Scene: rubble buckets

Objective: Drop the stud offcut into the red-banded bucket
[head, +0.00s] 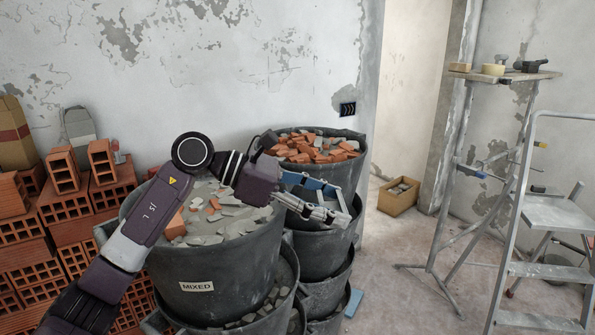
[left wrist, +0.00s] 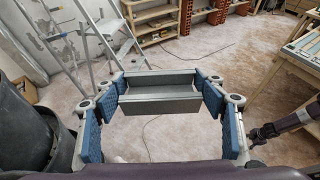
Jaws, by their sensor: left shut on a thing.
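The stud offcut (left wrist: 160,105), a short grey metal channel, is clamped between the blue finger pads of my left gripper (left wrist: 160,95) in the left wrist view. In the head view my left gripper (head: 322,203) reaches right over the buckets, above a dark stack to the right of the bucket labelled MIXED (head: 215,262). No red band shows on any bucket in view; the arm and front bucket hide parts of the others. My right gripper (left wrist: 259,133) shows small at the right of the left wrist view, its jaws unclear.
A bucket of brick pieces (head: 326,164) stands behind, by the wall. Hollow bricks (head: 70,215) are piled at left. A cardboard box (head: 399,196), a trestle with a board (head: 503,75) and a stepladder (head: 550,215) stand at right. Open floor lies between.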

